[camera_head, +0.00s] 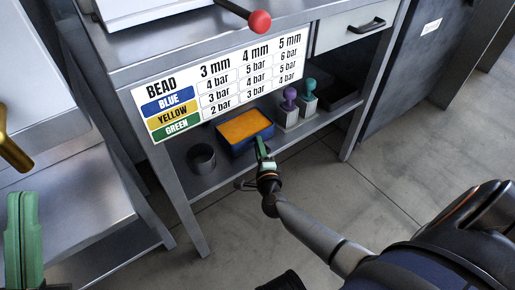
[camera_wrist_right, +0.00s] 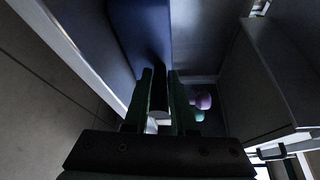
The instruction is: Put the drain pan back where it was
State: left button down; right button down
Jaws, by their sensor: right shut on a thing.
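The drain pan, which I take to be the blue rectangular tray with an orange surface inside (camera_head: 229,150), sits on the lower shelf of the metal bench. My right gripper (camera_head: 262,146) reaches in from the front and is shut on the pan's near side. In the right wrist view, the pan's blue wall (camera_wrist_right: 140,35) runs up from between the green fingers (camera_wrist_right: 159,95). Whether the pan touches the shelf all round is hard to tell. My left gripper (camera_head: 22,225) is at the far left, away from the pan, with its green fingers together and nothing visible between them.
A dark round cup (camera_head: 201,158) stands left of the pan. A purple-topped (camera_head: 289,110) and a green-topped (camera_head: 308,98) item stand to its right. A bead and pressure chart (camera_head: 220,85) hangs above the shelf (camera_head: 225,178). Bench legs (camera_head: 190,222) flank the opening.

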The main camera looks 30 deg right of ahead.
jog(key=shift+f, duration=0.1)
jog(key=c, duration=0.7)
grip_release()
jog(key=shift+c, duration=0.2)
pick_arm(q)
jog(key=shift+r, duration=0.15)
pick_arm(e)
jog(key=shift+r, duration=0.2)
